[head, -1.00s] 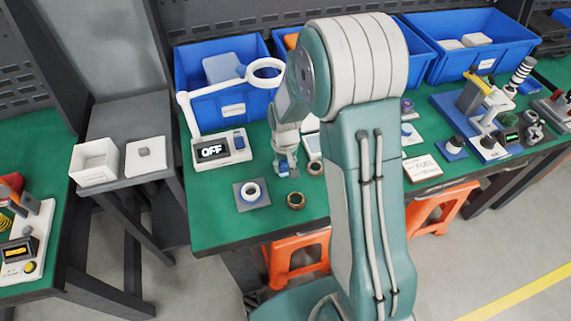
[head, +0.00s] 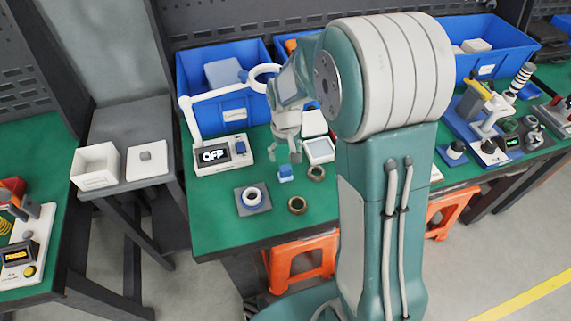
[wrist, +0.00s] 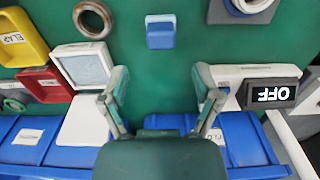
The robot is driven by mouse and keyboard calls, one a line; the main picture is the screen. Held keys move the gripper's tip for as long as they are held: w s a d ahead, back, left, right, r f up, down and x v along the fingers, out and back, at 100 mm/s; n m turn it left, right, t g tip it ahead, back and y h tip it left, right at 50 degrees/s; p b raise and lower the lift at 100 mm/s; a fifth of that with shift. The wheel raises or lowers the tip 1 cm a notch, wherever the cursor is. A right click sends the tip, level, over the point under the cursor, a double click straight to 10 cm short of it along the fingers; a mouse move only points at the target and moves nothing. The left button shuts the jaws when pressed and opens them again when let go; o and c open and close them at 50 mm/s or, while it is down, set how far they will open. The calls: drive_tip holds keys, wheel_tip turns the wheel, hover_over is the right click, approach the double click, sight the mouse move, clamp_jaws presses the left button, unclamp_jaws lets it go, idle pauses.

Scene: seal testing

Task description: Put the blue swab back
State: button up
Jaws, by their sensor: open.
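The blue swab (head: 285,173), a small blue block with a paler face, stands on the green table between two rings and a grey plate. It also shows in the wrist view (wrist: 160,36), top centre. My gripper (head: 288,152) is open and empty, a little above and behind the swab, apart from it. In the wrist view its two fingers (wrist: 160,82) are spread with bare table between them. An open white case (head: 320,149) with a grey inset and raised lid lies to the right of the gripper; the wrist view shows it at left (wrist: 83,66).
A magnifier lamp base (head: 222,154) with an OFF display stands left of the gripper, its ring arm reaching near my wrist. Blue bins (head: 225,105) line the back.

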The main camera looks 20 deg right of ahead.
sight(286, 167)
drive_tip(key=s+r+t, duration=0.2)
drive_tip(key=s+r, duration=0.6)
drive_tip(key=r, duration=0.7)
drive_tip(key=s+r+t, duration=0.3)
drive_tip(key=s+r, duration=0.1)
drive_tip(key=s, duration=0.9)
drive_tip(key=shift+t, duration=0.3)
drive_tip(key=shift+r, duration=0.1)
